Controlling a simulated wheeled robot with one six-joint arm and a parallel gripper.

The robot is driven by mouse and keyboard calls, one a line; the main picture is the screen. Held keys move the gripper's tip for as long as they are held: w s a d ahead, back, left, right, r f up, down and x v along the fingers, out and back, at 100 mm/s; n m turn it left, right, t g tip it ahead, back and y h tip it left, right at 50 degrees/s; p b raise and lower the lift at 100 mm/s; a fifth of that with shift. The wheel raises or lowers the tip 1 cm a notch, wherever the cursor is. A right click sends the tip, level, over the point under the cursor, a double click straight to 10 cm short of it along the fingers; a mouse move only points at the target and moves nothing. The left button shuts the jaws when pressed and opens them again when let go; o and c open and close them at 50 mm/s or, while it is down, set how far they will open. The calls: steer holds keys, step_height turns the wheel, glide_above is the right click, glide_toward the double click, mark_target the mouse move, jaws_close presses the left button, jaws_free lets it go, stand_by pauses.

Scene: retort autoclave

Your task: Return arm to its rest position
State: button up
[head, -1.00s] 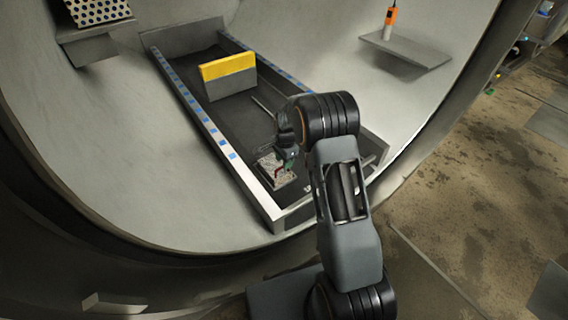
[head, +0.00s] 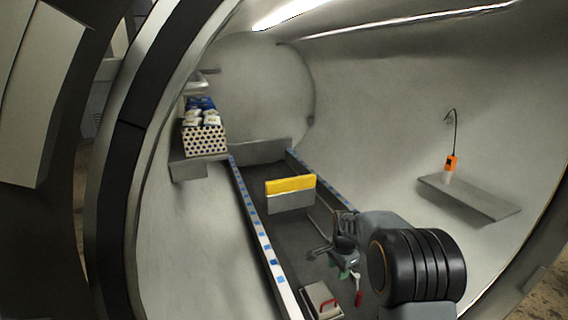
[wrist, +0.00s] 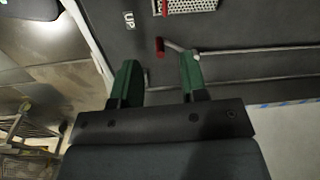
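My gripper (head: 345,272) is over the near part of the dark tray floor (head: 268,238) inside the round chamber. In the wrist view my gripper's two green fingers (wrist: 160,78) stand apart with nothing between them. A red-ended grey lever (wrist: 160,47) lies beyond the fingertips, close to the right finger in that view; I cannot tell whether they touch. The red end also shows just below my gripper in the head view (head: 358,298). A perforated plate or box with a red handle (head: 320,302) sits on the tray floor below; its handle shows in the wrist view (wrist: 163,7).
A yellow-topped grey block (head: 290,194) stands farther back in the tray. A perforated box with white and blue packs (head: 204,139) sits on the left shelf. An orange device with a thin wire (head: 451,163) stands on the right shelf (head: 470,198). The chamber rim surrounds the opening.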

steer(key=s+a+r+n+t+p, duration=0.1)
steer(key=s+r+n+p, duration=0.35)
steer(key=r, duration=0.75)
steer(key=s+a+r+n+p, duration=0.1)
steer(key=s+r+n+p, duration=0.1)
steer(key=s+r+p, duration=0.75)
steer(key=s+r+n+t+p, duration=0.2)
steer(key=s+r+n+p, duration=0.5)
steer(key=r, duration=0.9)
steer(key=shift+s+a+p, duration=0.4)
steer(key=shift+s+p, duration=1)
steer(key=shift+s, duration=0.3)
